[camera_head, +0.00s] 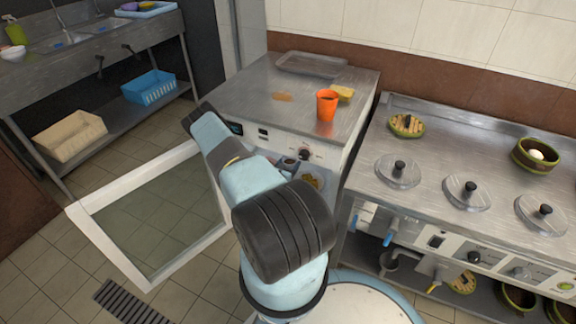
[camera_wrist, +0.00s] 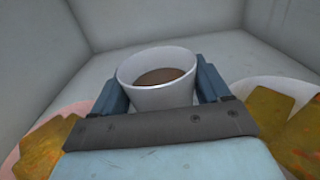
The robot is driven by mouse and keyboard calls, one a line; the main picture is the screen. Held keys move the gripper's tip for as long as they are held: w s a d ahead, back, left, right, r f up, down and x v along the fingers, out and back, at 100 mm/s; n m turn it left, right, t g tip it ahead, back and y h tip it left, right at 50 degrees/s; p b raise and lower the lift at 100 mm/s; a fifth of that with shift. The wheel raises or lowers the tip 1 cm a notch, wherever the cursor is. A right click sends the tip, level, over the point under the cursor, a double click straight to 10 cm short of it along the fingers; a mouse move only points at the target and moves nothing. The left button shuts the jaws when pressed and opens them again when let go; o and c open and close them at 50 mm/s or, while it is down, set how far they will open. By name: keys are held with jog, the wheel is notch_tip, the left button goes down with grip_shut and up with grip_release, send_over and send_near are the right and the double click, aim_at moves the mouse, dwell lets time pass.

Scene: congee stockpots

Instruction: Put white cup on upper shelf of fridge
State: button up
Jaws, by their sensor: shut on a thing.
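The white cup (camera_wrist: 158,99) holds something brown and sits upright between the two blue fingers of my gripper (camera_wrist: 161,84) in the wrist view. My gripper is shut on it. Pale walls and a pale floor surround the cup, like the inside of the fridge. In the head view the fridge (camera_head: 250,88) is a low steel-topped unit. Its glass door (camera_head: 150,215) stands open to the left. My arm crosses the front of the fridge and hides much of its inside. I cannot tell which shelf level the cup is at.
Plates with orange-brown food flank my gripper, a pinkish one left (camera_wrist: 72,111) and a white one right (camera_wrist: 277,84). An orange cup (camera_head: 326,105), a sponge (camera_head: 344,92) and a tray (camera_head: 311,64) are on the fridge top. The stockpot counter (camera_head: 440,150) stands to the right.

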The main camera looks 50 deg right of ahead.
jog(key=shift+f, duration=0.1)
jog(key=o, duration=1.2)
jog(key=shift+c, duration=0.2)
jog(key=v, duration=1.1)
jog(key=shift+a, duration=0.25)
jog(key=shift+s+a, duration=0.15)
jog(key=shift+a, duration=0.1)
